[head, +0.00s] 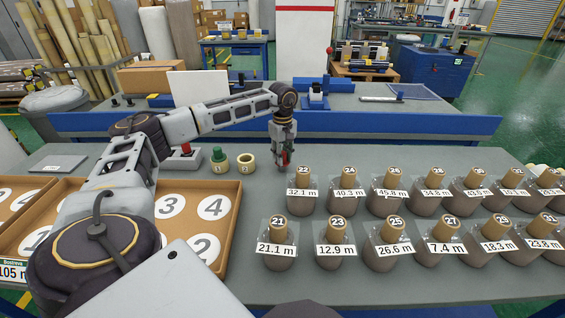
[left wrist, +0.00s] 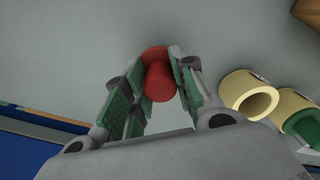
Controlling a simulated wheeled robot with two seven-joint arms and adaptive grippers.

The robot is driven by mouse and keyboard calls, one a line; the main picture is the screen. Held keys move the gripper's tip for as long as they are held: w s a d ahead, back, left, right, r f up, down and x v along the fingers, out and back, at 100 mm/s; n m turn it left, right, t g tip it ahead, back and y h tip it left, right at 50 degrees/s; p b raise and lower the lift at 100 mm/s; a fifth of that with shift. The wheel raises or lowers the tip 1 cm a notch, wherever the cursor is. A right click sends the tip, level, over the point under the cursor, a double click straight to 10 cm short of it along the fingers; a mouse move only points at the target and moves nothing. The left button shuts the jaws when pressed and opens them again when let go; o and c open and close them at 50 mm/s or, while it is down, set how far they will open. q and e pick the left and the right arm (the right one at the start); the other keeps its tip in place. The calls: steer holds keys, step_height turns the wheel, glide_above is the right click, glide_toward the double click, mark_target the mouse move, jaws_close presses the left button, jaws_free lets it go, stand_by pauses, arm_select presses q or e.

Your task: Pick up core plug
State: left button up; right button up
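A red core plug (left wrist: 158,80) shows in the left wrist view, its round stem towards the camera and a wider rim behind. My left gripper (left wrist: 160,70) has its green-padded fingers on both sides of the stem and looks shut on it. In the head view my left gripper (head: 284,162) points down at the table, with the red core plug (head: 285,158) partly hidden between its fingers. How far the plug is above the table is hard to tell. My right gripper is not in view.
Two cream rings (head: 246,162) stand left of the gripper, one holding a green plug (head: 217,154). Rows of labelled wrapped rolls (head: 345,200) fill the right. A brown numbered tray (head: 232,228) lies left. The grey table (head: 275,215) is bare between.

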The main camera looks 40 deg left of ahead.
arm_select(q)
steer(key=c, duration=0.3)
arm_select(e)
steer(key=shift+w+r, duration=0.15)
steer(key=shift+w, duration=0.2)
arm_select(q)
steer(key=shift+r, duration=0.85)
step_height(320, 180, up, 7)
steer(key=shift+f+p, duration=0.1)
steer(key=shift+p, duration=0.5)
steer(key=shift+r, duration=0.75)
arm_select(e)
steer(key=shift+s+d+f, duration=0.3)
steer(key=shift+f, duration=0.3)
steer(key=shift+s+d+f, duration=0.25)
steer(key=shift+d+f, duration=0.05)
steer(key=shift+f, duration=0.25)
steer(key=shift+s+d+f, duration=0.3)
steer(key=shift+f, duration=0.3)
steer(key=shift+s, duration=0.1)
